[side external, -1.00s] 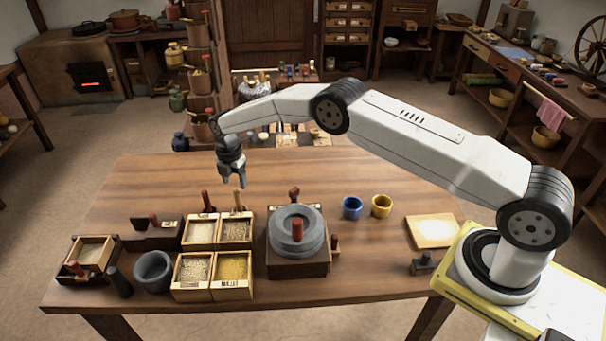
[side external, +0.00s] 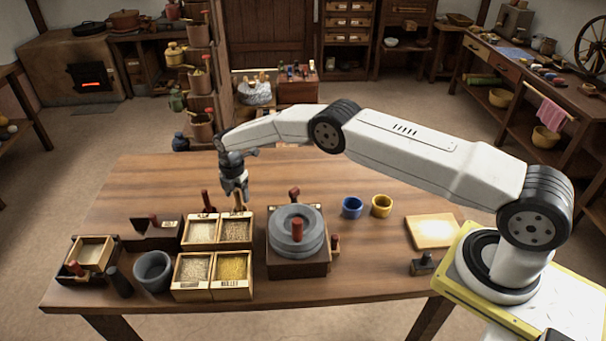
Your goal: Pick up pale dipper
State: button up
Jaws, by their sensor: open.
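The pale dipper (side external: 239,206) stands with its light wooden handle up in the back right grain box (side external: 250,229); its lower end is hidden in the grain. My gripper (side external: 236,194) points down with its fingers open, just above or around the top of that handle. I cannot tell whether the handle is between the fingers. A second dipper (side external: 207,203) with a dark red handle stands in the back left box, close to the left of my gripper.
A stone quern (side external: 297,232) with a red handle stands right of the boxes. A grey mortar (side external: 153,270) and a dark pestle (side external: 119,281) are left. Blue (side external: 352,207) and yellow (side external: 381,206) cups stand behind right. The table behind the boxes is clear.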

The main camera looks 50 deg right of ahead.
grip_shut()
jog(key=shift+r, duration=0.15)
jog(key=shift+r, duration=4.85)
jog(key=shift+a, duration=0.1)
jog(key=s+a, duration=0.7)
jog(key=shift+s+a, duration=0.2)
jog(key=shift+s, duration=0.1)
